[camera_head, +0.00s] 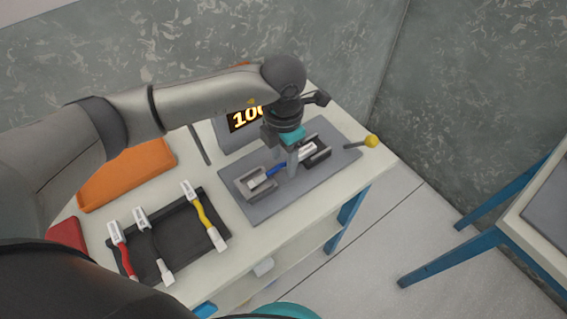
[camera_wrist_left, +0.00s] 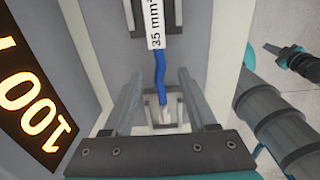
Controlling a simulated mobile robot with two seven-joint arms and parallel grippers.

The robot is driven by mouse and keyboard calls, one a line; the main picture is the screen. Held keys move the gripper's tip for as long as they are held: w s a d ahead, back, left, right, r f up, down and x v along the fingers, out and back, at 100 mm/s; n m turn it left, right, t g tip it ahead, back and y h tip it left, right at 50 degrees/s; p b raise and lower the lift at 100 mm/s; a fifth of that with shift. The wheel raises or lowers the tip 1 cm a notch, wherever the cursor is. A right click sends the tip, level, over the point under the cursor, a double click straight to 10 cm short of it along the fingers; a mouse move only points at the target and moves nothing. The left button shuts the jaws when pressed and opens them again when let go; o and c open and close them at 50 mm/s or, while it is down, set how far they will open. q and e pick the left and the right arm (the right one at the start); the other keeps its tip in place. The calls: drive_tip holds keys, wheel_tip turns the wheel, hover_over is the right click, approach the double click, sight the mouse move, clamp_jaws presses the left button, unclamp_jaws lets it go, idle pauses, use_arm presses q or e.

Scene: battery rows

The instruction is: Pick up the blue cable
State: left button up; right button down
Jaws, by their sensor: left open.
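The blue cable (camera_head: 276,170) lies across the grey fixture plate (camera_head: 262,210), its ends at two dark grey holders, a near-left one (camera_head: 243,188) and a far-right one (camera_head: 325,156). It carries a white label, which reads "35 mm" in the left wrist view (camera_wrist_left: 155,28). My left gripper (camera_head: 285,165) is over the cable with its fingers pointing down. In the left wrist view the open fingers (camera_wrist_left: 158,90) stand on either side of the blue cable (camera_wrist_left: 160,72), with gaps to it. My right gripper is not in view.
A black mat (camera_head: 180,226) on the table holds red, black and yellow cables. An orange bin (camera_head: 128,172) and a display reading "100" (camera_head: 243,119) stand behind. A lever with a yellow knob (camera_head: 371,141) is at the plate's right. Another table (camera_head: 535,205) stands at right.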

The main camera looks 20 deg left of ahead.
sight(284, 163)
use_arm(q)
drive_tip(key=shift+c, duration=0.2)
clamp_jaws()
drive_tip(key=shift+r, duration=0.1)
idle(0.5)
wheel_tip(284, 163, up, 20)
drive_tip(key=p, duration=0.2)
drive_tip(key=shift+p, duration=0.4)
